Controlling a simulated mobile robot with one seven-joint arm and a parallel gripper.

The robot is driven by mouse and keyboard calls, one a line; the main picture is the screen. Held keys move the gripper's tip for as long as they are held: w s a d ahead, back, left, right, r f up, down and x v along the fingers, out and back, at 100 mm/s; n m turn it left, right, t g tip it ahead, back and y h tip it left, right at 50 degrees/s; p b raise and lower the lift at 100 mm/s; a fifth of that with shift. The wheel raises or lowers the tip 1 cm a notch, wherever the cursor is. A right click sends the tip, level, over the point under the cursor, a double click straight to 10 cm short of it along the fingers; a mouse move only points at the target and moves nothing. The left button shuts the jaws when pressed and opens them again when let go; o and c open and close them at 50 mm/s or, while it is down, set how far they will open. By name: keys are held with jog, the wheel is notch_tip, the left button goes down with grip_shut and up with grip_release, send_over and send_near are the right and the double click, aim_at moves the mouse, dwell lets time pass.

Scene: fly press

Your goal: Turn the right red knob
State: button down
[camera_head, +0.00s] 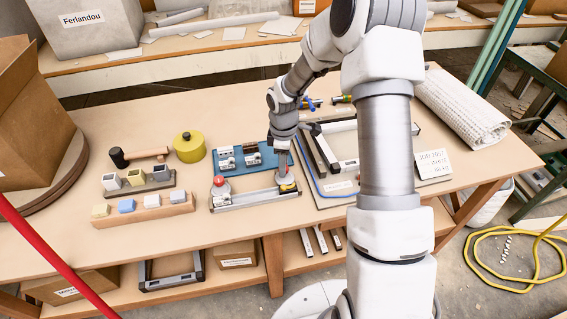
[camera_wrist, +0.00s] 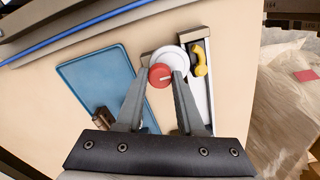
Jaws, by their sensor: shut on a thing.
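The fly press fixture is a pale metal frame (camera_head: 243,201) lying near the front of the table, with a round white part at each end. The left red knob (camera_head: 218,181) sits on its left end and is clear of my gripper. My gripper (camera_head: 285,179) points down at the right end and hides most of it in the head view. In the wrist view my gripper (camera_wrist: 161,77) has its fingertips on either side of the right red knob (camera_wrist: 160,75), shut on it. A white disc (camera_wrist: 170,57) lies behind that knob. A yellow part (camera_wrist: 200,59) is beside it.
A blue tray (camera_head: 262,157) with metal parts is just behind the fixture. A yellow-green pot (camera_head: 189,147), a mallet (camera_head: 140,155) and block holders are to the left. A framed board with a blue cable (camera_head: 311,184) lies close on the right.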

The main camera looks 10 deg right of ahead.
jog(key=c, duration=0.5)
grip_release()
jog(key=shift+r+p, duration=1.1)
jog(key=shift+r, duration=7.6)
jog(key=shift+r, duration=0.1)
jog(key=s+r+m+t+h, duration=0.1)
jog(key=s+r+m+t, duration=0.2)
jog(key=s+r+m, duration=0.7)
jog(key=s+r+m+t, duration=0.1)
jog(key=s+r, duration=0.1)
jog(key=s, duration=0.3)
jog(key=s+r+m, duration=0.1)
jog(key=s+r, duration=0.1)
jog(key=s, duration=0.3)
jog(key=s+r+m+t+y+p, duration=0.1)
jog(key=s, duration=0.4)
jog(key=shift+s+r+m+t, duration=0.25)
jog(key=shift+r+m+t, duration=0.05)
jog(key=shift+r, duration=0.1)
